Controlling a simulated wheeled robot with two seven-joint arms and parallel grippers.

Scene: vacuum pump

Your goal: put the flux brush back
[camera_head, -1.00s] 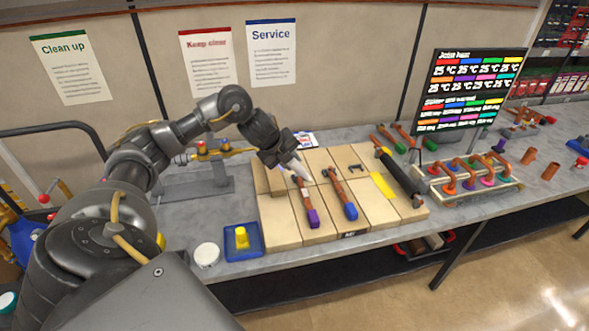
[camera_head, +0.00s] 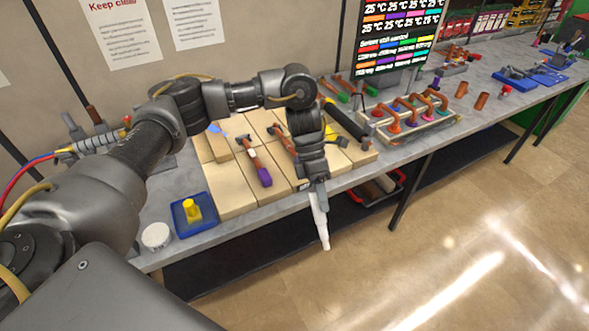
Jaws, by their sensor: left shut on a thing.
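My left gripper (camera_head: 315,181) is shut on a slim white thing (camera_head: 321,218), which I take to be the flux brush. It hangs down with its narrow end lowest and appears in front of the bench's front edge, over the floor. The gripper hides the brush's upper end. The left arm reaches across the wooden board from the left. My right gripper is not in view.
The wooden board (camera_head: 229,199) carries a tool with a purple end (camera_head: 264,176) and other tools. A blue tray (camera_head: 182,229) with a yellow piece (camera_head: 193,211) and a white round lid (camera_head: 156,236) stand left. A rack (camera_head: 443,124) of copper pipes stands right.

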